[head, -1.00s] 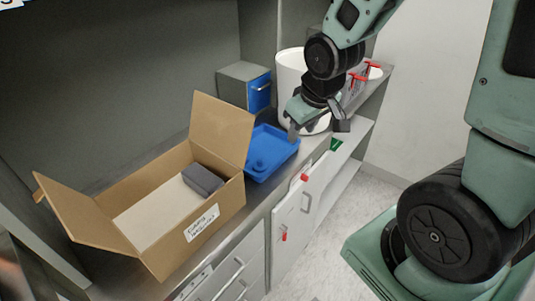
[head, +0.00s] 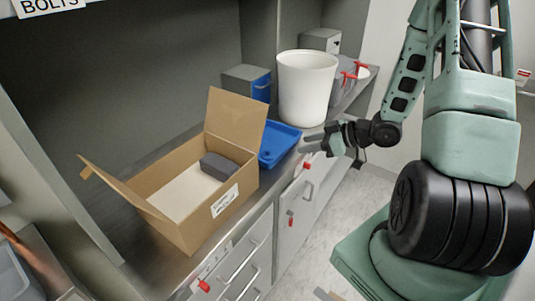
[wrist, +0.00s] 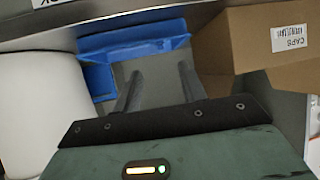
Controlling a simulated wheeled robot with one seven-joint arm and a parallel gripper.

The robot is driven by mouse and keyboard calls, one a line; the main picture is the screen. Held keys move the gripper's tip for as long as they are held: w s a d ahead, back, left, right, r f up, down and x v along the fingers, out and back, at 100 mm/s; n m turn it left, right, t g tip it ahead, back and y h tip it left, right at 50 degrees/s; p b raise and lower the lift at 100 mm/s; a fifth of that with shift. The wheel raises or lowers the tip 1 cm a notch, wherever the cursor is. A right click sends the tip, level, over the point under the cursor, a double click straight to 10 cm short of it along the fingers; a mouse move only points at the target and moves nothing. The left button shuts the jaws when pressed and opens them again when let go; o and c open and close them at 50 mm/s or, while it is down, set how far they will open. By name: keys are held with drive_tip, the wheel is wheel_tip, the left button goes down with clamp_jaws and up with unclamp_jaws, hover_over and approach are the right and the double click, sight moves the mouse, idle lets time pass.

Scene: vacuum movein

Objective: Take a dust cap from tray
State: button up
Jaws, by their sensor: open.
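The blue tray (head: 277,153) sits on the counter behind the cardboard box, and the box's raised flap hides part of it. In the wrist view the tray (wrist: 140,40) lies beyond my fingertips. I cannot make out a separate dust cap in either current view. My gripper (head: 306,143) is beside the tray's right front edge, near the counter edge. In the wrist view my gripper (wrist: 160,75) is open, its two grey fingers apart with nothing seen between them.
The open cardboard box (head: 235,201) holds a grey block (head: 219,167) and stands left of the tray. A white bin (head: 306,85) stands close behind my gripper. A small cabinet with a blue front (head: 260,90) is behind the tray.

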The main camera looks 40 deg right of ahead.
approach(269, 150)
drive_tip(key=p+x, duration=0.1)
drive_tip(key=x, duration=0.2)
drive_tip(key=shift+w+a+f, duration=0.15)
drive_tip(key=shift+a+f, duration=0.05)
drive_tip(key=p+x, duration=0.1)
drive_tip(key=x, duration=0.3)
drive_tip(key=shift+w+a+r, duration=0.1)
drive_tip(key=shift+r, duration=0.05)
drive_tip(key=shift+w+a+f+p, duration=0.2)
drive_tip(key=shift+w+f+p, duration=0.15)
drive_tip(key=shift+w, duration=0.1)
clamp_jaws()
